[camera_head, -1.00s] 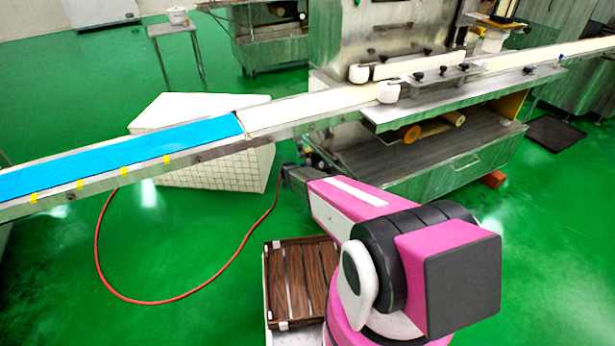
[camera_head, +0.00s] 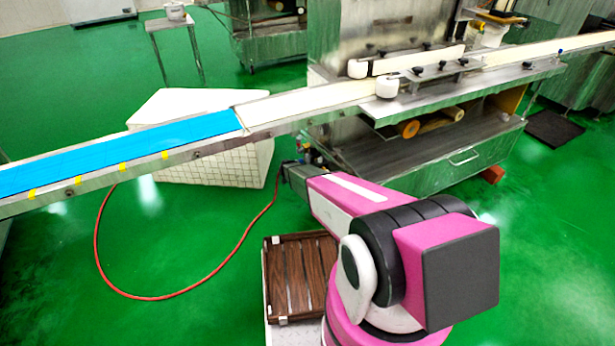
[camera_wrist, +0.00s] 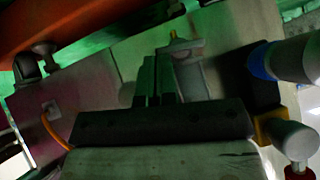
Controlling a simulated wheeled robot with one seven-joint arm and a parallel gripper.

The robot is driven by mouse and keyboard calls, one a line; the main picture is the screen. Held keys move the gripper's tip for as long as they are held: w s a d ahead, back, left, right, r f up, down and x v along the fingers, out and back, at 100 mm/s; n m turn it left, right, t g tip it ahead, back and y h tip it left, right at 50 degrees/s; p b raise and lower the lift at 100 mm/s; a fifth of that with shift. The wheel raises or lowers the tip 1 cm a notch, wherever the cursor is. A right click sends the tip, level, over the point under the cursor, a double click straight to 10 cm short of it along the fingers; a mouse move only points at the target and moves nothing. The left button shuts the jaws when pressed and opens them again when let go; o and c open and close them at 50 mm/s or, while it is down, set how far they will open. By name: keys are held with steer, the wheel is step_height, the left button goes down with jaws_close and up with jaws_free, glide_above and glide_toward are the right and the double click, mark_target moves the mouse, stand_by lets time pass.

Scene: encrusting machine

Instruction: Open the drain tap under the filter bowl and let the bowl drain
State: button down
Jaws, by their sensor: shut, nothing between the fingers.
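In the wrist view my gripper (camera_wrist: 158,62) is shut with nothing between its fingers. Just beyond and to the right of the fingertips is a pale, rounded fitting (camera_wrist: 188,62) with a small yellow tip; I cannot tell whether the fingers touch it. A grey cylinder with a blue collar (camera_wrist: 263,62) is at the right, and a pale cylinder with a red end (camera_wrist: 290,140) is below it. I cannot tell for certain which part is the filter bowl or its drain tap. In the head view my gripper (camera_head: 287,175) is beside the machine's lower left corner, its fingers not clear.
The steel machine (camera_head: 440,165) stands beyond my arm. A conveyor with a blue belt (camera_head: 120,155) crosses above a white tiled block (camera_head: 215,165). A red hose (camera_head: 180,297) loops over the green floor. A brown slatted crate (camera_head: 300,275) is beside my base.

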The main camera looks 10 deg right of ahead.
steer(key=shift+s+f+t, duration=0.1)
steer(key=shift+f+t, duration=0.05)
steer(key=shift+t, duration=0.15)
steer(key=m+t, duration=0.1)
steer(key=t, duration=0.1)
steer(key=f+m+t, duration=0.1)
steer(key=t, duration=0.1)
steer(key=f+m+t+y, duration=0.1)
steer(key=shift+s+d+f+m+t, duration=0.1)
steer(key=shift+s+f+m+t, duration=0.05)
steer(key=shift+s+m+t, duration=0.2)
stand_by(0.4)
steer(key=shift+w+f, duration=0.15)
steer(key=shift+f, duration=0.4)
stand_by(0.4)
steer(key=shift+r, duration=0.15)
stand_by(0.4)
steer(key=shift+r, duration=0.65)
